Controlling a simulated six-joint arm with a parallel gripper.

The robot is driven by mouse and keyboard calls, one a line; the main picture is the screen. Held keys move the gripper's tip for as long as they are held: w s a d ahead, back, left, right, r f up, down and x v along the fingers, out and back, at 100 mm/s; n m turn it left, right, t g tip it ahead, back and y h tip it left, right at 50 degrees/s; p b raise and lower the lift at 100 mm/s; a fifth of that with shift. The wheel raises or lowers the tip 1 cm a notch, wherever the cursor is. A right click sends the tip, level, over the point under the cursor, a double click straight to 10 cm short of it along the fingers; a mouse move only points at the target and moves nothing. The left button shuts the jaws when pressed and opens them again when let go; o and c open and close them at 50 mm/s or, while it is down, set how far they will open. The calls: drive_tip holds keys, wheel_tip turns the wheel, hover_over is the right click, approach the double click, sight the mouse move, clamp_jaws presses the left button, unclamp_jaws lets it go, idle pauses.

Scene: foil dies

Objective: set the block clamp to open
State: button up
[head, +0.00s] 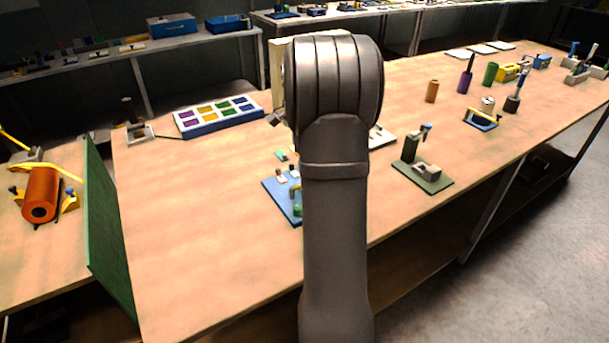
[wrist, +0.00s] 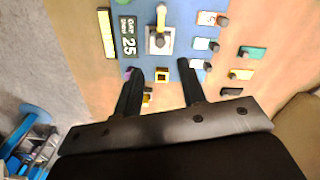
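In the wrist view a blue board (wrist: 180,20) carries a pale metal lever-like fitting (wrist: 160,40) with a light knob at its top. I cannot tell for sure whether this is the block clamp, or which way it is set. My gripper (wrist: 161,74) is open, its two dark fingers apart over the near edge of the board. A small yellow square piece (wrist: 162,75) shows between the fingertips, and I see no grip on it. In the head view the blue board (head: 272,188) is partly hidden behind my arm, and my gripper is hidden there too.
A dark green clamp-like fixture (head: 425,175) stands right of my arm. The bench's left front is clear.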

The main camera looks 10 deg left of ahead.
wheel_tip(320, 180, down, 10)
drive_tip(key=shift+f, duration=0.1)
idle(0.4)
clamp_jaws()
